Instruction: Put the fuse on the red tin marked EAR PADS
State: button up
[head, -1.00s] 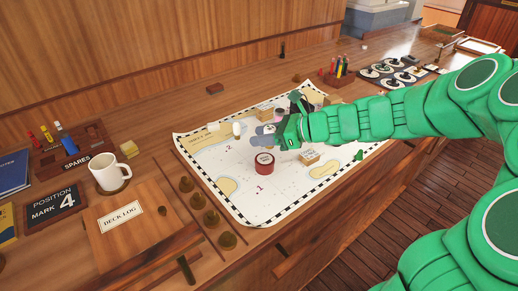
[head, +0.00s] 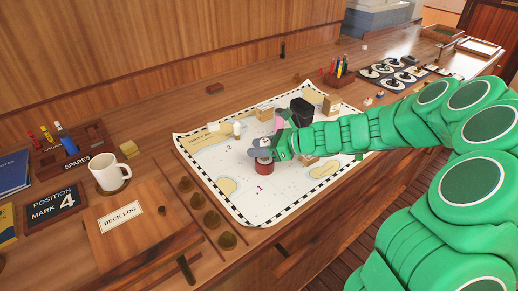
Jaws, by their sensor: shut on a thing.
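The red tin (head: 262,174) stands upright on the chart, left of its middle. Its pale top is partly hidden by my gripper, and its lettering is too small to read here. My gripper (head: 261,152) is right over the tin, with its grey fingers close above the lid. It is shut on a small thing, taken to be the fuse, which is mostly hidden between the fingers. I cannot tell whether the fuse touches the lid.
The chart (head: 225,165) also carries a black box (head: 301,112), a white cylinder (head: 237,129) and several tan blocks (head: 330,105). A mug (head: 108,173) and spares rack (head: 75,150) stand farther left. The chart's front left is clear.

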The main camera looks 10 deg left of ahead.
jog(key=shift+f, duration=0.3)
jog(key=shift+f, duration=0.1)
jog(key=o, duration=1)
jog(key=shift+o, duration=0.2)
